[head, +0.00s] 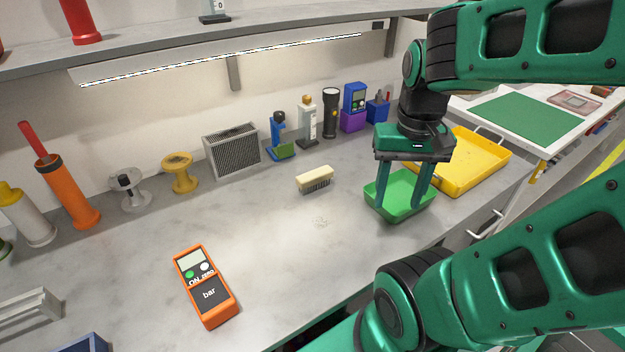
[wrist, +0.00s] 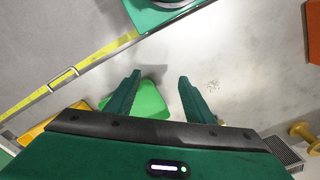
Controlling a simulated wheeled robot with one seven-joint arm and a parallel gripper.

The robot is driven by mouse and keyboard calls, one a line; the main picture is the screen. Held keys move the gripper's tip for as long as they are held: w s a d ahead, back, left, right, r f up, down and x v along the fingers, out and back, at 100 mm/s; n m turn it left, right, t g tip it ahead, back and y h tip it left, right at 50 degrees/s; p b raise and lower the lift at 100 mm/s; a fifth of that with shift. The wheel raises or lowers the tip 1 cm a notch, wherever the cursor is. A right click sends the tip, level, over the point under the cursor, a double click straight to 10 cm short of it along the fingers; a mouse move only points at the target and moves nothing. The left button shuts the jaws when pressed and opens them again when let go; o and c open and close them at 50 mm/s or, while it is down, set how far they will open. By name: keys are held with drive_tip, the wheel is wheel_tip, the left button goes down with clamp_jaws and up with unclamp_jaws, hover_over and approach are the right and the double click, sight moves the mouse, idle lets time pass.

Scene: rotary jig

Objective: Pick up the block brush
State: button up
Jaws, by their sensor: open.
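The block brush (head: 315,179) lies on the grey workbench in the head view, near the middle. It has a cream block on top and dark bristles facing down. My gripper (head: 402,203) is open and empty, with its fingers pointing down over the green tray, to the right of the brush and apart from it. In the wrist view, my open gripper (wrist: 160,85) shows both fingers spread, with the green tray partly between and behind them. I cannot make out the brush clearly in the wrist view; my gripper body covers much of the lower part.
The green tray (head: 427,205) and yellow tray (head: 489,177) stand right of the brush. A grey vented box (head: 232,149), blue tool (head: 279,138), white bottle (head: 307,120) and black flashlight (head: 330,112) line the back. An orange meter (head: 207,285) lies at front left. Bench around the brush is clear.

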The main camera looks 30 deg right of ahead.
drive_tip(key=w+r+m, duration=0.2)
drive_tip(key=w+m, duration=0.4)
drive_tip(key=w, duration=0.7)
drive_tip(key=m, duration=0.5)
hover_over(316, 172)
drive_tip(key=shift+w+a+f, duration=0.1)
drive_tip(key=shift+a+f, duration=0.05)
drive_tip(key=shift+f, duration=0.55)
wheel_tip(316, 172, down, 5)
drive_tip(key=shift+r, duration=0.1)
drive_tip(key=shift+f, duration=2.7)
clamp_jaws()
